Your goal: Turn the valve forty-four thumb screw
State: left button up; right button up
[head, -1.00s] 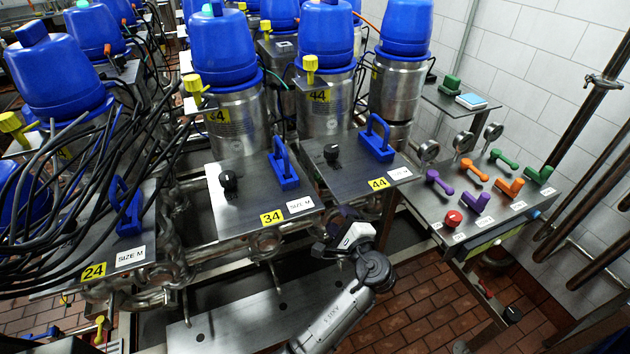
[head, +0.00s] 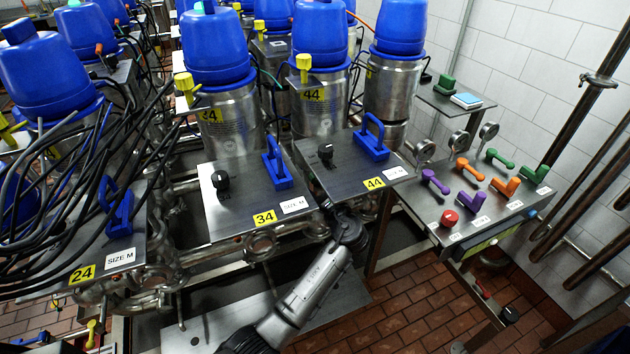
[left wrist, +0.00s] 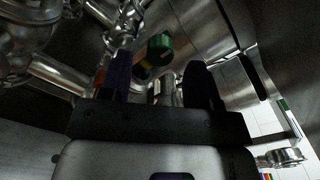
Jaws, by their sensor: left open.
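The valve marked 44 is a steel cylinder (head: 318,108) with a blue cap and a yellow T-shaped screw (head: 303,66) on its front left. In front of it is a steel plate (head: 345,182) labelled 44, with a black knob (head: 326,152) and a blue handle (head: 372,138) on top. My left arm reaches up to the plate's front edge; its gripper is hidden beneath the plate in the head view. In the left wrist view my left gripper (left wrist: 158,80) is open, with a green round knob (left wrist: 159,46) beyond and between its two dark fingers. My right gripper is not seen.
Plate 34 (head: 240,205) stands to the left, and black cables (head: 60,200) hang over plate 24. A panel (head: 480,205) with coloured handles is at the right. Steel pipes (left wrist: 62,76) crowd the left wrist view. Tiled floor is open below right.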

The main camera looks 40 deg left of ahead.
aim_at(315, 183)
pick_arm(q)
jog(key=shift+x, duration=1.9)
jog(key=c, duration=0.9)
